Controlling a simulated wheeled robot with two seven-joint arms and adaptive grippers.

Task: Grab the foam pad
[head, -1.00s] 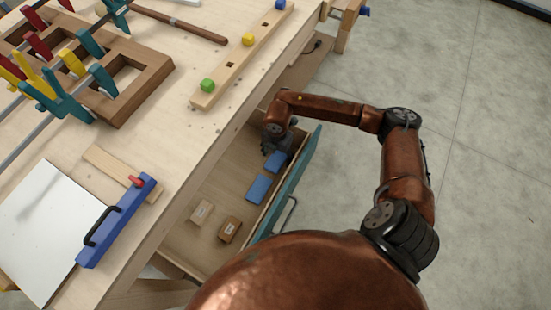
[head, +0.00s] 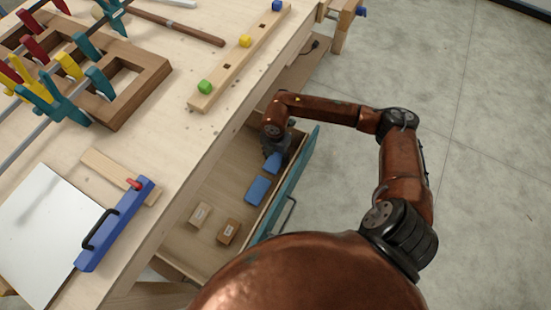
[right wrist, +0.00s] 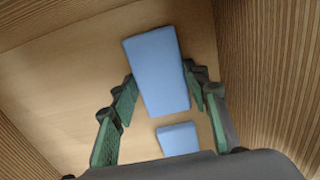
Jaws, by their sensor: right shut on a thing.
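Two blue foam pads lie in the open drawer. My right gripper (right wrist: 160,82) is shut on one blue foam pad (right wrist: 157,70), with a green-lined finger on each side of it in the right wrist view. In the head view this pad (head: 273,163) shows just below my gripper, which is partly hidden by its own wrist. The other blue pad (head: 258,189) lies nearer the front; it also shows low in the right wrist view (right wrist: 178,139), apart from the fingers. My left gripper is not in view.
The wooden drawer (head: 188,245) has a teal front (head: 287,187). Two small labelled boxes, one pale (head: 200,214) and one brown (head: 228,231), stand in it. The workbench top (head: 170,135) overhangs its left side and carries clamps. The drawer's walls are close around my gripper.

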